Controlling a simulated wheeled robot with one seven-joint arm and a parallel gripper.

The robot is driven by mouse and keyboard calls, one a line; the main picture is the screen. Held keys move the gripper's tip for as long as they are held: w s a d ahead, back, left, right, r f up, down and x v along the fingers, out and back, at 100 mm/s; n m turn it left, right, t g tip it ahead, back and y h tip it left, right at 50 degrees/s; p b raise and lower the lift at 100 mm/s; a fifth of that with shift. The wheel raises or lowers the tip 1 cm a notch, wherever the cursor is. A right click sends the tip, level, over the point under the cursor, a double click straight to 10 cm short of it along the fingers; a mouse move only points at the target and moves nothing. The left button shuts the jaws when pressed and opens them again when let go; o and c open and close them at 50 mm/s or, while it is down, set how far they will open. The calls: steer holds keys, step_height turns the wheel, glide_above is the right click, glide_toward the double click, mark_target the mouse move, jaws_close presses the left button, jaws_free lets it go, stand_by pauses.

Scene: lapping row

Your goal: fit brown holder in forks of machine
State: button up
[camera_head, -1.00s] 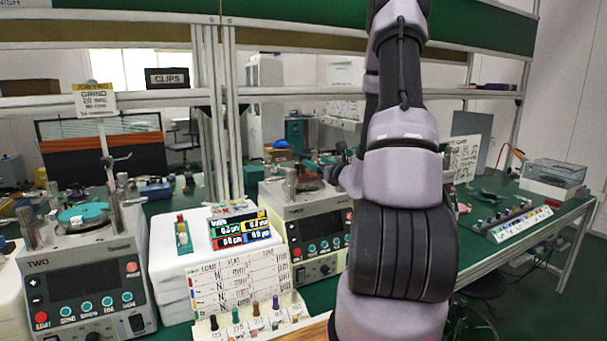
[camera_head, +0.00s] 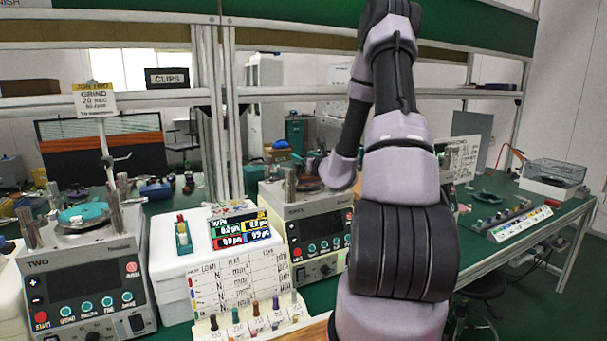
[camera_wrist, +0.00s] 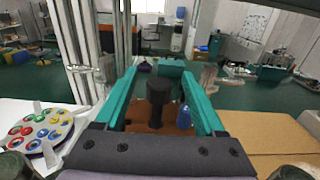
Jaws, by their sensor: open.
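In the wrist view, my gripper (camera_wrist: 158,76) is open, with its two teal fingers spread. Between the fingers is an upright dark knob (camera_wrist: 158,92) above a brown surface (camera_wrist: 150,128), likely the brown holder; the fingers are apart from the knob. Much of the brown part is hidden by the gripper's base. In the head view, machine TWO (camera_head: 82,285) stands at left with metal posts and a teal disc (camera_head: 84,213) on top. A second machine (camera_head: 318,240) stands in the middle, partly behind my arm, with metal posts on top. My gripper is hidden in the head view.
A white box (camera_head: 172,262) and a chart with several coloured pegs (camera_head: 240,292) stand between the machines. A clear box (camera_head: 553,174) sits at the far right. In the wrist view, a round plate with coloured discs (camera_wrist: 40,130) is at left and a blue bottle (camera_wrist: 184,117) beside the knob.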

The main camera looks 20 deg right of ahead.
jaws_close()
stand_by(1.4)
